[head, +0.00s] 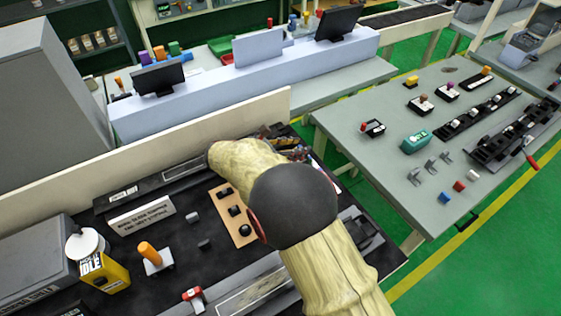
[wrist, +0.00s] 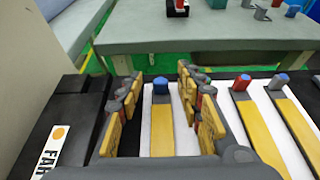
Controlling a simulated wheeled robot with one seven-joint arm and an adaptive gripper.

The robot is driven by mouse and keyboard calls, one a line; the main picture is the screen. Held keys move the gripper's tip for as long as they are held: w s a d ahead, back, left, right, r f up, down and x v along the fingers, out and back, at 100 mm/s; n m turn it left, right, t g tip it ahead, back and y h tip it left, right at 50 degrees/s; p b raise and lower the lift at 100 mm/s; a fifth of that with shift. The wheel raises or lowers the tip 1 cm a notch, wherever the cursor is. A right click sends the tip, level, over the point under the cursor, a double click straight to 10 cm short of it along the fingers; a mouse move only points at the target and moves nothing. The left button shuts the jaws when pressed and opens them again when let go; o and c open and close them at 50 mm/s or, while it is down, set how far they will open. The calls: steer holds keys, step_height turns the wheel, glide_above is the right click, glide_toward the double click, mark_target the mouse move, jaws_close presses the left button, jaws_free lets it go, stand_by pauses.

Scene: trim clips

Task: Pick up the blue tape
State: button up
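In the wrist view my gripper (wrist: 160,88) is open, with its yellow-padded fingers spread to the left and right. Between the fingers, in the picture, is a yellow strip with a blue piece (wrist: 160,80) at its far end, on a white surface. I cannot tell how high the fingers are above it. Another yellow strip with a blue end (wrist: 281,81) lies to the right, beyond the right finger. Nothing is clearly labelled as tape, so I cannot tell which is the blue tape. In the head view my arm hides most of the gripper and this spot.
A red-ended strip (wrist: 242,80) lies right of the right finger. A dark block with a white label (wrist: 52,148) is left of the gripper. A grey table (head: 350,105) is across a gap.

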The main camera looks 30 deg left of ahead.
steer(key=shift+c, duration=0.6)
steer(key=c, duration=0.8)
jaws_close()
